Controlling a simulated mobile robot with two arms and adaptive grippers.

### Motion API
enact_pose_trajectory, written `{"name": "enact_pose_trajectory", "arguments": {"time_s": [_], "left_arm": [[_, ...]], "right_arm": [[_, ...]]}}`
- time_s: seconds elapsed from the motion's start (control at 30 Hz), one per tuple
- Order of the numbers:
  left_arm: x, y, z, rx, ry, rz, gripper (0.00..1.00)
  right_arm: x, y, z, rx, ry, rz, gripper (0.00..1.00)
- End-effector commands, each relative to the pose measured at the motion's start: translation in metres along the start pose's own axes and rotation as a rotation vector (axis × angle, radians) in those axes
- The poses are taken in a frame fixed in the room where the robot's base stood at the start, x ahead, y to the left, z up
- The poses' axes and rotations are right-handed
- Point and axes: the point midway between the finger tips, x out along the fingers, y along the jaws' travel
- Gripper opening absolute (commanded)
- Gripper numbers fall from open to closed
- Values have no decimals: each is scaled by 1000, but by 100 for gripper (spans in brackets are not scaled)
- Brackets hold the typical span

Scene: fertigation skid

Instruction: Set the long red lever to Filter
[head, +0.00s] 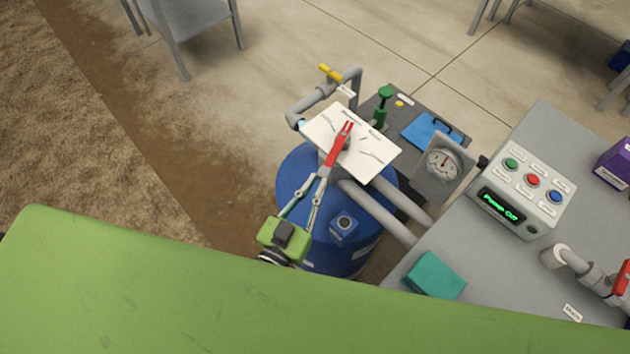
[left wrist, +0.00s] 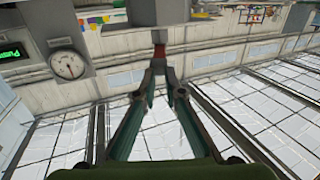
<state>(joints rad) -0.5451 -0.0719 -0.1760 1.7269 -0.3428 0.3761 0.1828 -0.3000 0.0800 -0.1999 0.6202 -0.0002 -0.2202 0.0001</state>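The long red lever (head: 338,148) is mounted on a white label plate (head: 374,158) on top of the blue tank (head: 292,179). It runs from the plate's middle toward the lower left, over the plate's near edge. The plate's labels are too small to read, so I cannot tell which one the lever points at. My left gripper (head: 324,178) has its fingertips together at the lever's lower end. In the left wrist view the fingers (left wrist: 159,66) converge on the red lever end (left wrist: 160,50) and appear closed on it. My right gripper is not in view.
A control box (head: 522,192) reading "Pump Off" stands on the grey bench. A yellow-handled pipe (head: 330,73) is behind the plate.

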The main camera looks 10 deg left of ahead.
Motion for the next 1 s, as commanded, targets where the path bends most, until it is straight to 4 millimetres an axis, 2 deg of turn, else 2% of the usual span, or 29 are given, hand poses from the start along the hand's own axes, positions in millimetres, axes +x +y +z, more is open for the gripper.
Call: {"name": "enact_pose_trajectory", "arguments": {"time_s": [0.17, 0.5, 0.6, 0.7, 0.83, 1.0], "left_arm": [[-8, -12, 0, -208, 19, 50, 0], [-40, -67, 1, -1159, -88, 195, 0], [-46, -80, 2, -1360, -136, 193, 0], [-50, -88, 4, -1486, -167, 183, 0], [-47, -92, 3, -1550, -178, 175, 0], [-26, -88, 1, -1553, -174, 176, 0]], "right_arm": [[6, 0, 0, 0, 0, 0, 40], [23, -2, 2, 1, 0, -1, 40], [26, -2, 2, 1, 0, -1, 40], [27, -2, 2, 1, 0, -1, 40], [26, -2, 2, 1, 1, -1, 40], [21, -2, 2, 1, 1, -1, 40]]}}
